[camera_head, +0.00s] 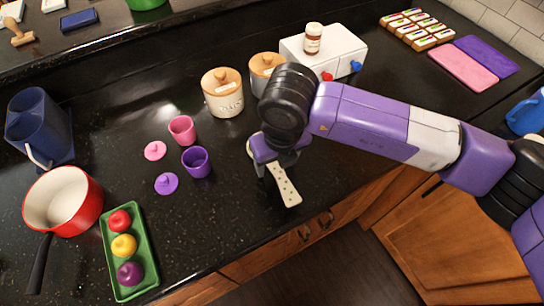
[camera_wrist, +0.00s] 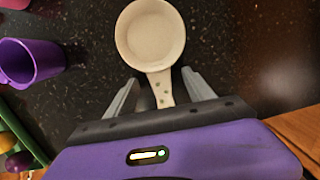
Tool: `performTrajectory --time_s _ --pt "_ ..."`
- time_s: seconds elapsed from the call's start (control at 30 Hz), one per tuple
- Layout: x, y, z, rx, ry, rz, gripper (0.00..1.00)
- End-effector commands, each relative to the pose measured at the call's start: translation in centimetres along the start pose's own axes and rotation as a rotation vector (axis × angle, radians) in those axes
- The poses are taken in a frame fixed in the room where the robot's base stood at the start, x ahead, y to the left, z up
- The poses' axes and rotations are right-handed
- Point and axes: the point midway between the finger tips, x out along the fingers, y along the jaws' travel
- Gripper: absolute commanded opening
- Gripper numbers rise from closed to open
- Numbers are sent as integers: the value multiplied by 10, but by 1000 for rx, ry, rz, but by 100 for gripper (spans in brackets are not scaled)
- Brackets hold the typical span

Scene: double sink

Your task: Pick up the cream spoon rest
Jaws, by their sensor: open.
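The cream spoon rest (camera_head: 286,187) lies on the dark counter near its front edge. In the head view its dotted handle points toward the front edge, and its round bowl is mostly hidden behind my gripper. The wrist view shows the whole round bowl of the spoon rest (camera_wrist: 151,36), with the handle running back toward my gripper. My gripper (camera_head: 268,169) is over the spoon rest. In the wrist view my gripper (camera_wrist: 160,88) is open, with one finger on each side of the handle and a gap on both sides. The handle's end is hidden by the gripper body.
A purple cup (camera_head: 197,162) and a pink cup (camera_head: 182,130) stand to the left with their lids. Wooden-lidded canisters (camera_head: 223,97) stand behind. A green tray (camera_head: 145,268) with fruit and a red pot (camera_head: 64,205) are at far left.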

Motion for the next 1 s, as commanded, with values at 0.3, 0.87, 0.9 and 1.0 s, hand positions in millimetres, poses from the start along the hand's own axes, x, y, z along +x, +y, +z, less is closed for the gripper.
performTrajectory --time_s 0.3,0.87,0.9,1.0 --pt "0 0 0 0 0 0 26" --pt "-5 0 2 1 -2 1 0" --pt "-7 0 2 1 -2 1 0" --pt "-17 -1 4 1 -4 -1 0"
